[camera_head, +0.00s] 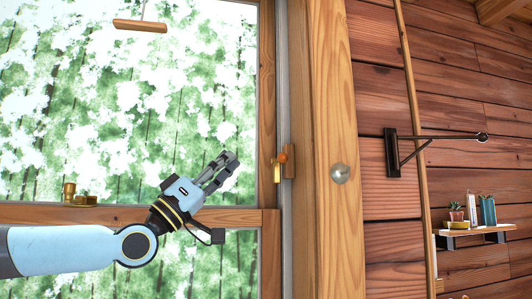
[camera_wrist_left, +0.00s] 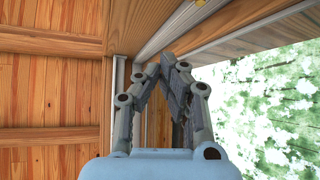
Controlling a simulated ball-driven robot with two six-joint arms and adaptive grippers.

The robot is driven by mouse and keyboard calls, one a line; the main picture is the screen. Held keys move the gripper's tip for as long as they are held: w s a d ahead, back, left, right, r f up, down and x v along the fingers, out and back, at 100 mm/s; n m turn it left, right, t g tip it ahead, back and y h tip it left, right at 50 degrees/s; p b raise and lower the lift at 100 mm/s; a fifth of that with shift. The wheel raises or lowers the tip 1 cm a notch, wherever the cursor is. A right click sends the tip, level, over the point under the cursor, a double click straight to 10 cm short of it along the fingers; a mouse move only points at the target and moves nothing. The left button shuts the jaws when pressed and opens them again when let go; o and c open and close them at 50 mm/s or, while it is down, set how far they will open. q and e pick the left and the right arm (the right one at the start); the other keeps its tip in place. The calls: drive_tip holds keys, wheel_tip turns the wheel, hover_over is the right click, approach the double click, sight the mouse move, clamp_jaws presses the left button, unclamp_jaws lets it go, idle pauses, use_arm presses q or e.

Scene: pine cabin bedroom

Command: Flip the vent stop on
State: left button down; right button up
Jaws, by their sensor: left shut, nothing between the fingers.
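My left gripper (camera_head: 229,160) reaches in from the left. It is in front of the glass, left of the vent stop and at about its height, with a gap between them in the picture. Its fingers are closed together and empty. The left wrist view shows the closed fingers (camera_wrist_left: 163,68) pointing toward wooden frame parts. I cannot make out the vent stop there. My right gripper is not in view.
A brass latch (camera_head: 76,195) sits on the window's wooden cross rail (camera_head: 130,214). A round metal knob (camera_head: 340,173) is on the wooden post to the right. A black bracket (camera_head: 393,152) and a shelf (camera_head: 474,231) with books and a plant are farther right.

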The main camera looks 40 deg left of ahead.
use_arm(q)
drive_tip(key=p+x, duration=0.1)
drive_tip(key=x, duration=0.9)
drive_tip(key=f, duration=0.1)
drive_tip(key=d+f+p, duration=0.1)
drive_tip(key=d+f, duration=0.1)
drive_tip(key=shift+w+f, duration=0.2)
drive_tip(key=shift+w, duration=0.1)
drive_tip(key=shift+d, duration=0.1)
drive_tip(key=shift+f+m+h+b, duration=0.2)
drive_tip(key=shift+m+h+b, duration=0.2)
drive_tip(key=shift+m+h, duration=0.35)
